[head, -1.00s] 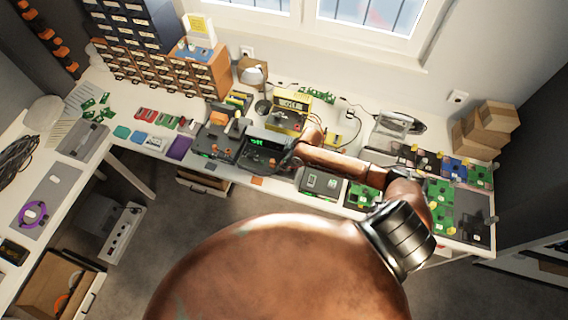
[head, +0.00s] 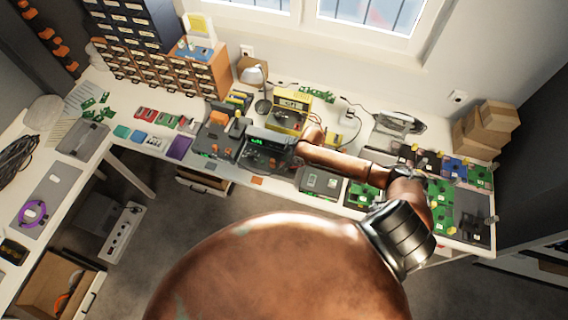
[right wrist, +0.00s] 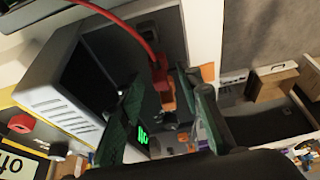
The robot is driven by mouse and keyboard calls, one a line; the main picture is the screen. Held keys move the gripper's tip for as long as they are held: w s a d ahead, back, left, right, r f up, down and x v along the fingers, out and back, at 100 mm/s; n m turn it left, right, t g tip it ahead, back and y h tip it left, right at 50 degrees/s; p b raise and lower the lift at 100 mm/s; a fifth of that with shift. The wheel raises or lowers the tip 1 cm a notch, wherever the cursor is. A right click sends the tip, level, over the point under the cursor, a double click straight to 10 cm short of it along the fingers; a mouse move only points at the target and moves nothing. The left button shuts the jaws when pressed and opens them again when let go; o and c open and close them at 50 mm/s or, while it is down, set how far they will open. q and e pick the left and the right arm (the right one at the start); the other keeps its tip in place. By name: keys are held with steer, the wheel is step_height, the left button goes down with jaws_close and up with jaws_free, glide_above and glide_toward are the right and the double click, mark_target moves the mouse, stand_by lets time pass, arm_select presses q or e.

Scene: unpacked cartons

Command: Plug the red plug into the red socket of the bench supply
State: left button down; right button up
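The bench supply (head: 262,138) is a dark box with a green display near the middle of the long bench. In the right wrist view its green display (right wrist: 143,136) shows partly behind a finger. The red plug (right wrist: 162,88), on a red cable, appears between my right fingertips, in front of the dark supply. My right gripper (head: 284,152) is at the supply in the head view, small and dark. In the right wrist view the fingers (right wrist: 165,84) stand apart, with a gap beside the plug; I see no clear grip. I cannot make out the red socket. My left gripper is not in view.
A yellow device (head: 291,104) stands behind the supply. A dark machine (head: 217,138) is to its left and a grey case (head: 319,182) to its right. Green boards (head: 440,205) cover the right end. A lamp (head: 257,78) stands behind.

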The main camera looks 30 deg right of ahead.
steer(key=v, duration=1.1)
steer(key=shift+r, duration=0.15)
steer(key=shift+s+d, duration=0.1)
